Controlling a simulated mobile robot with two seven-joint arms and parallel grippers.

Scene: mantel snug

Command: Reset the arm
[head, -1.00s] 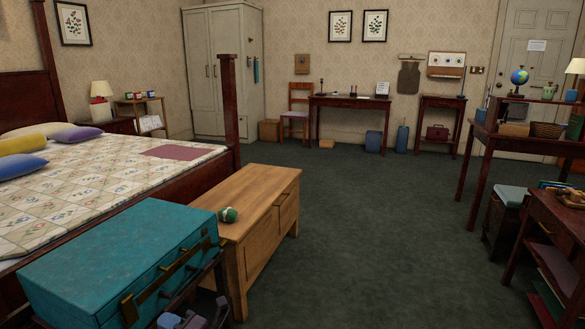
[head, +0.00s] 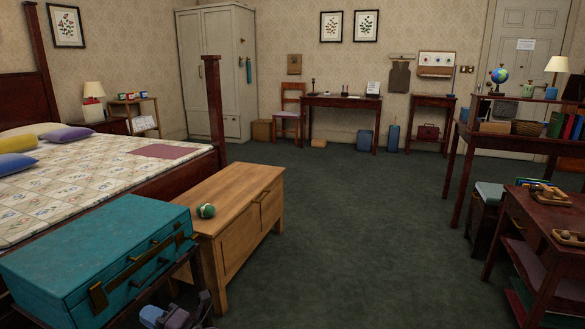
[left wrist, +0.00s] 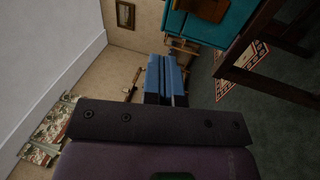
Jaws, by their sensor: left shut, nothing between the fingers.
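My left gripper (head: 152,315) shows at the bottom edge of the head view, low beside the teal suitcase (head: 95,262). Its blue fingers (left wrist: 165,80) are together in the left wrist view, with nothing held between them. Part of the left arm is cut off by the frame's lower edge. My right gripper is in neither view.
A wooden chest (head: 235,205) with a green ball (head: 205,211) on it stands at the bed's foot. The bed (head: 90,180) fills the left. A dark red desk (head: 540,213) is at right. The green carpet (head: 350,230) between is clear.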

